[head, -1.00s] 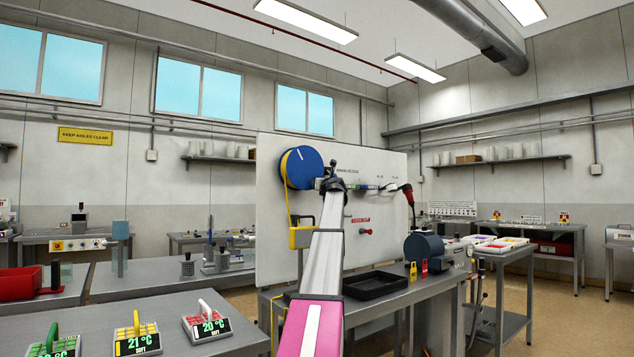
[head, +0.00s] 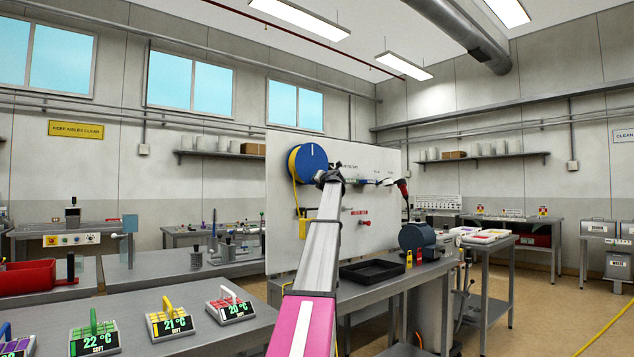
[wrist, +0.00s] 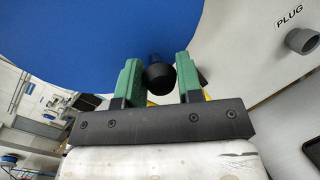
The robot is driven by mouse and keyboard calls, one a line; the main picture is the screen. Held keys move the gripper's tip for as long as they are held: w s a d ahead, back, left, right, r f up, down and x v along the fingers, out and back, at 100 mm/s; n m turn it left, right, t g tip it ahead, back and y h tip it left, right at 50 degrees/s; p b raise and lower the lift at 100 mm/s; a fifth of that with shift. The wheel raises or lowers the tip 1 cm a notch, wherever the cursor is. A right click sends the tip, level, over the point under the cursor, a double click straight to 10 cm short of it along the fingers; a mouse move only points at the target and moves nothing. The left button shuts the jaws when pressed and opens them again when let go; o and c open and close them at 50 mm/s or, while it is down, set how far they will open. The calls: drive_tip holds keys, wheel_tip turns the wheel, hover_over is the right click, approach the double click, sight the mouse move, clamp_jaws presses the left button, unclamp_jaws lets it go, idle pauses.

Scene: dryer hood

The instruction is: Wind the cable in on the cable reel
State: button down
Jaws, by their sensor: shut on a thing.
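The cable reel (head: 309,158) is a blue disc with a white mark, mounted on the upper left of a white upright board (head: 283,240). Yellow cable (head: 293,195) shows at its left rim and hangs down toward a yellow piece (head: 303,226), partly hidden by my arm. In the wrist view, the blue reel face (wrist: 130,30) fills the upper part. My gripper (wrist: 160,82) has its green fingers on either side of a black knob (wrist: 157,76) in front of the reel, and is shut on it. In the head view, my wrist hides the knob.
A grey socket marked PLUG (wrist: 302,41) is at the right of the wrist view. The board carries a red knob (head: 365,223) and a red-and-black tool (head: 404,190). A black tray (head: 372,271) stands on the bench below. Coloured temperature blocks (head: 170,320) stand front left.

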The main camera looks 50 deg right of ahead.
drive_tip(key=c, duration=0.8)
unclamp_jaws()
drive_tip(key=shift+s, duration=0.1)
drive_tip(key=v, duration=1)
drive_tip(key=shift+s+a, duration=0.1)
drive_tip(key=shift+s, duration=0.2)
